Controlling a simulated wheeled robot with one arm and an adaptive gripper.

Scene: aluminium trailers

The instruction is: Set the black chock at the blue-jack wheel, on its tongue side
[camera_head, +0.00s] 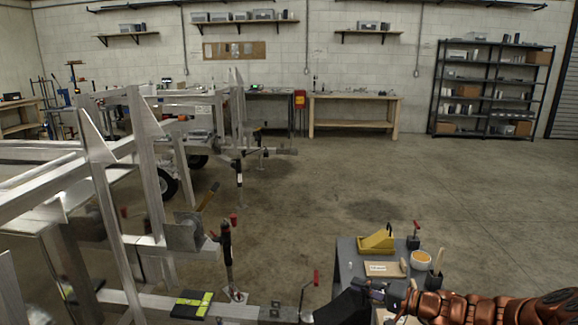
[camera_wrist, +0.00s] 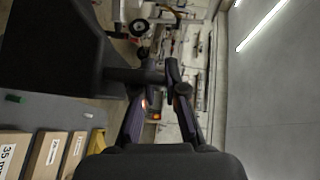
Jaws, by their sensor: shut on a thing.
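My gripper (camera_head: 368,286) is at the lower middle of the head view, by the small grey table. In the wrist view my gripper (camera_wrist: 160,72) has its fingers closed on a short black bar of the black chock (camera_wrist: 60,48). The chock fills the upper left there and looks held above the table. In the head view the black chock (camera_head: 345,304) is a dark shape left of the gripper, partly cut by the frame. A trailer wheel (camera_head: 167,185) shows at the left, partly behind aluminium frames. I cannot tell a blue jack from these views.
The grey table (camera_head: 346,258) carries a yellow chock (camera_head: 377,241), an orange-filled cup (camera_head: 421,259) and boxes (camera_wrist: 15,155). The near trailer frame (camera_head: 150,245) with a red-handled jack (camera_head: 227,255) fills the left. Open floor (camera_head: 330,180) lies beyond; a shelf rack (camera_head: 490,88) stands far right.

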